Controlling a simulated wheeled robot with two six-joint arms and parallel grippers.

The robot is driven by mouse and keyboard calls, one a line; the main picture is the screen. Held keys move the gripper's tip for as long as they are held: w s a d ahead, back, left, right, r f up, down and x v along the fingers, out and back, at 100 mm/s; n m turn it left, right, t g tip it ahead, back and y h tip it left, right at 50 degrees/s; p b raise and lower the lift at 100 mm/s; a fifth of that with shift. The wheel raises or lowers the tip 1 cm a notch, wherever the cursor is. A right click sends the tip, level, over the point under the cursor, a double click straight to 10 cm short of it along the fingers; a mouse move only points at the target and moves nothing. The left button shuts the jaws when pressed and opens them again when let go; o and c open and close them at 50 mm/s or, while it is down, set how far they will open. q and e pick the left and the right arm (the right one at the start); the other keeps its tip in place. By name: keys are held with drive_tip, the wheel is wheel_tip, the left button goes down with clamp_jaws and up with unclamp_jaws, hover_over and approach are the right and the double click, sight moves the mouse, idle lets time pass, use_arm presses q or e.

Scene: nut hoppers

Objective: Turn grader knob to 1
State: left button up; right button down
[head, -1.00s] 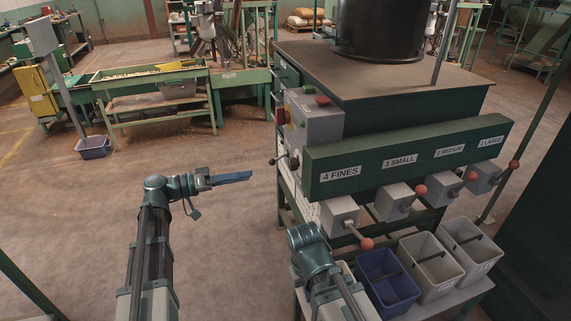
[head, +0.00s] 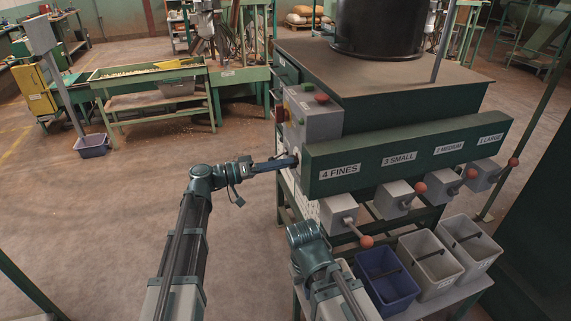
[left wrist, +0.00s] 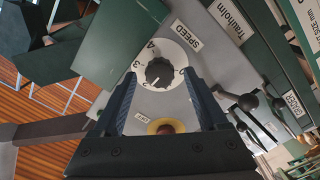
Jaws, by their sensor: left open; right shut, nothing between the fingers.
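In the left wrist view a black round knob (left wrist: 159,72) sits on a white numbered dial (left wrist: 172,52) on a grey box, beside a SPEED label. A 4 and a 3 can be read; the pointer's setting is too small to tell surely. My left gripper (left wrist: 160,80) is open, its blue fingers on either side of the dial's lower part; contact with the knob cannot be told. In the head view my left gripper (head: 290,162) is at the left end of the green hopper front and hides the knob. My right arm shows at the bottom, its fingers hidden.
A yellow-ringed button (left wrist: 165,127) lies below the dial, between the fingers. Black levers (left wrist: 248,102) stand to the right. In the head view, a control box (head: 315,117) is above the gripper, and ball-ended levers (head: 366,241) and bins (head: 388,280) are at right.

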use_arm(q)
drive_tip(key=shift+w+d, duration=0.2)
drive_tip(key=shift+d, duration=0.45)
drive_tip(key=shift+c, duration=0.2)
clamp_jaws()
